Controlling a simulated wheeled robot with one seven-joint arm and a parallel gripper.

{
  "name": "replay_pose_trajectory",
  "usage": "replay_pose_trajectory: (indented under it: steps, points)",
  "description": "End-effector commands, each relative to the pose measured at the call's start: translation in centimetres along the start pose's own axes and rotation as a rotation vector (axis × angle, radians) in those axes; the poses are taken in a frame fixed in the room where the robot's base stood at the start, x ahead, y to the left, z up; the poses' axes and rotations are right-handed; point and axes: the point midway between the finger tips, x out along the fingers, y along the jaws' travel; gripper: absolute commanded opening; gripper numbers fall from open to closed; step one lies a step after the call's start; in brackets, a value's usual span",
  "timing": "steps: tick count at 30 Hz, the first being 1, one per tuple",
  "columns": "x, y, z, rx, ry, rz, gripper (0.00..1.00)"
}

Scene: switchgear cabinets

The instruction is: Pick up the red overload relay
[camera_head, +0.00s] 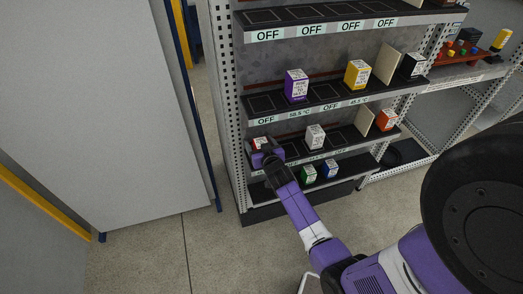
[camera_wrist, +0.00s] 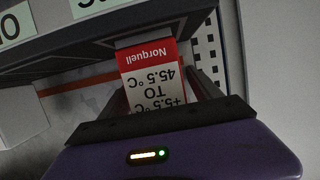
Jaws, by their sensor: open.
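A red relay (camera_head: 259,142) sits at the left end of the third shelf down in the head view, its lower part hidden by my gripper (camera_head: 262,155). In the wrist view the red relay (camera_wrist: 148,55) appears upside down, with a white label reading "Norquell" and "45.5 °C". My gripper (camera_wrist: 162,88) is open there, with a dark finger on either side of the relay. I cannot tell whether the fingers touch it. Another orange-red box (camera_head: 386,119) stands at the right end of the same shelf.
A white box (camera_head: 316,135) stands mid-shelf. Green (camera_head: 308,174) and blue (camera_head: 329,168) boxes stand on the shelf below. Purple (camera_head: 296,86) and yellow (camera_head: 357,74) boxes are above. The perforated left upright (camera_head: 228,100) is close to my gripper.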

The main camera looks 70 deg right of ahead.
Motion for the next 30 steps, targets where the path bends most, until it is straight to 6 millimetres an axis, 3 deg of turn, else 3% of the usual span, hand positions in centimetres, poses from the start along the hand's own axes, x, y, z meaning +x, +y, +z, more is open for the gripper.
replay_pose_trajectory:
  steps: [2,13,26,30]
  points:
    - [0.0,0.0,0.0,0.0,0.0,0.0,0.71]
    - [0.0,0.0,0.0,0.0,0.0,0.0,0.0]
    - [-0.4,-0.1,-0.5,0.001,0.002,-0.001,0.0]
    - [-1.0,-0.1,-1.9,0.0,0.004,-0.001,0.0]
